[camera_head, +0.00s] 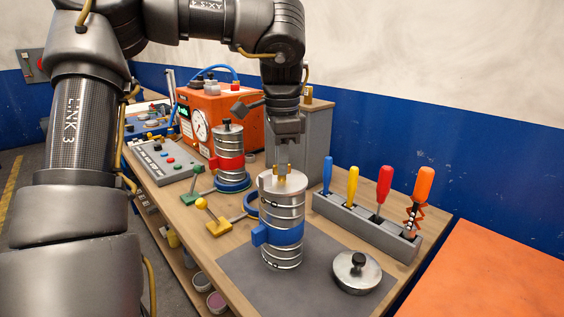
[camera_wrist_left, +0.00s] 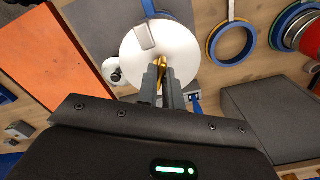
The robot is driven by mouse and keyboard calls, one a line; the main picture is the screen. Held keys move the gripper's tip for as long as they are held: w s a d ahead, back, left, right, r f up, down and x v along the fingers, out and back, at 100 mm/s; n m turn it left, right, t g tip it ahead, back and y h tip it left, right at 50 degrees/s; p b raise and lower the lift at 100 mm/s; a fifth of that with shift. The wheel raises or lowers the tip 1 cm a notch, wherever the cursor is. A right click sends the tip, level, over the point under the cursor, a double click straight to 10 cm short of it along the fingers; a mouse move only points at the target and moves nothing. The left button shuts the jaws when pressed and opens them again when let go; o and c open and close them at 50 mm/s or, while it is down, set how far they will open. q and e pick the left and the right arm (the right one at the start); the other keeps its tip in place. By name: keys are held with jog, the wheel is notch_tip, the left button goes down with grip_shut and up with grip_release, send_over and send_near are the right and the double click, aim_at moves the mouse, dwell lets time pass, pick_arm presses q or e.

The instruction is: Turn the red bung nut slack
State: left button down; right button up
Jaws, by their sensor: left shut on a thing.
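My left gripper (camera_head: 284,168) points down over the blue-banded metal duct (camera_head: 283,210), which stands upright on the grey mat. It is shut on the small brass nut (camera_head: 282,181) at the middle of the duct's pale round top. In the left wrist view my left gripper (camera_wrist_left: 163,84) reaches the brass nut (camera_wrist_left: 161,63) on the white disc (camera_wrist_left: 140,58); the fingers partly hide the nut. I see no red on this nut. A red-banded duct (camera_head: 229,164) with a black knob on top stands farther back. My right gripper is not in view.
A loose metal lid (camera_head: 357,274) with a black knob lies on the mat (camera_head: 247,266). A grey rack (camera_head: 365,224) of coloured screwdrivers stands at the right. An orange gauge box (camera_head: 235,101) and a control panel (camera_head: 165,160) are behind. Yellow and green tools lie left of the duct.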

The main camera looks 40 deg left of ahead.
pick_arm(q)
jog(key=c, duration=1.5)
grip_release()
jog(key=shift+c, duration=0.2)
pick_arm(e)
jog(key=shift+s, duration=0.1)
